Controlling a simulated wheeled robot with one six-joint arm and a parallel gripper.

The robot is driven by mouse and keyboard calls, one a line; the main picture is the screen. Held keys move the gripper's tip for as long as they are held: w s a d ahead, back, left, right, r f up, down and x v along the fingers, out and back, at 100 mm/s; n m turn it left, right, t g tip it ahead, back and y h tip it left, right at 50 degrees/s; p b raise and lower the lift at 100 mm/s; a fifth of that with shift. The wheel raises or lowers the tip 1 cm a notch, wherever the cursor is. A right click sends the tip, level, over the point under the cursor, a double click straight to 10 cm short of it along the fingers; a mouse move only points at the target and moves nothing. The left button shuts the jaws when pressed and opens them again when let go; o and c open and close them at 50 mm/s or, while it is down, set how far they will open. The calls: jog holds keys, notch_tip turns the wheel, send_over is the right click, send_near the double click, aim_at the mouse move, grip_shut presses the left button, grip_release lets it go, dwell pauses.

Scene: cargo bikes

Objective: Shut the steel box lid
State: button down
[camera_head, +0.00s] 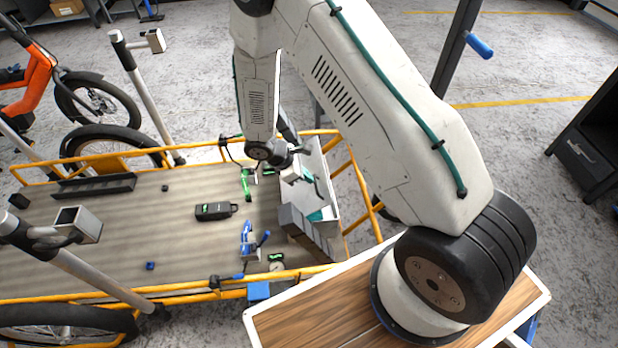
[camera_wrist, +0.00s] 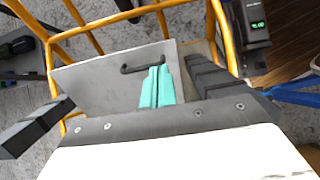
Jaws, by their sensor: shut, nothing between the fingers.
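The steel box lid is a pale grey panel (camera_head: 323,178) at the right end of the cargo bed, raised and tilted. In the wrist view the lid (camera_wrist: 95,85) fills the middle, with a dark bar handle (camera_wrist: 135,69) on its face. In the wrist view the fingertips (camera_wrist: 155,87) overlap the lid just below the handle. I cannot tell whether they touch it. The box body is mostly hidden behind my gripper and the lid.
A black device (camera_head: 213,210), a green clamp (camera_head: 247,183) and a blue clamp (camera_head: 246,240) lie on the bed left of the lid. The yellow rail (camera_head: 357,185) runs close behind the lid. Grey posts (camera_head: 135,85) stand at the left. Mid-left of the bed is largely clear.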

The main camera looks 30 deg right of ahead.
aim_at(326, 197)
jog(key=x, duration=1.1)
jog(key=shift+f, duration=0.15)
jog(key=shift+d, duration=0.1)
